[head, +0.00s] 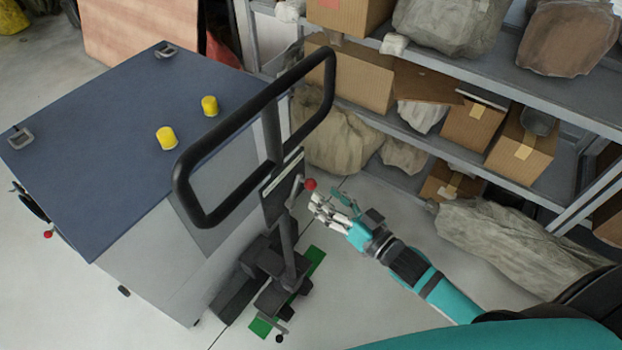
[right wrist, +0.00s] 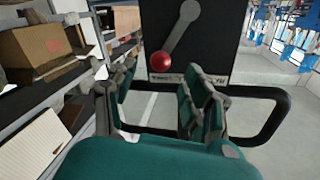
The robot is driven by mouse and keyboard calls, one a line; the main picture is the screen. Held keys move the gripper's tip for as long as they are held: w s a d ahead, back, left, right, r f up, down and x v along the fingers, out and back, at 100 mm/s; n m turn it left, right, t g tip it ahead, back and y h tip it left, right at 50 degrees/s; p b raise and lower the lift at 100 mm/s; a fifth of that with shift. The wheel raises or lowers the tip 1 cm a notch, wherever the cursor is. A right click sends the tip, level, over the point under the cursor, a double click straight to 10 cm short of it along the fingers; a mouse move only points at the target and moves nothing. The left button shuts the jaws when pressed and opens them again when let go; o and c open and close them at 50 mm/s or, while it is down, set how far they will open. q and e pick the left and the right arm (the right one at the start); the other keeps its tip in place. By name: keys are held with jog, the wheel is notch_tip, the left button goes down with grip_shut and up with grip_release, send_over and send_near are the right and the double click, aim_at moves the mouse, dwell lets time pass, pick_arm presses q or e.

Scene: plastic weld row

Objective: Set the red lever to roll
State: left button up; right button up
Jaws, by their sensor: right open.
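The red lever's round red knob (head: 310,184) sticks out from the dark upright column of a black-handled cart. In the right wrist view the knob (right wrist: 160,62) sits at the lower end of a grey lever arm (right wrist: 182,28), which slants up to the right on a black plate (right wrist: 222,42). A small light label strip (right wrist: 205,79) runs along the plate edge; its text is unreadable. My right gripper (head: 333,208) is open just right of and below the knob. In the right wrist view its fingers (right wrist: 160,88) are spread, with the knob just beyond the gap. My left gripper is out of view.
The cart's black loop handle (head: 255,118) rises beside the column. A blue-topped cabinet (head: 110,130) with two yellow knobs stands to the left. Shelves (head: 480,85) with boxes and wrapped bundles stand behind at right. A grey bundle (head: 520,240) lies near my right arm.

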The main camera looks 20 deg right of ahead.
aim_at(315, 188)
jog(key=p+x, duration=0.1)
jog(key=x, duration=0.5)
jog(key=shift+a, duration=0.1)
jog(key=shift+c, duration=0.3)
grip_shut()
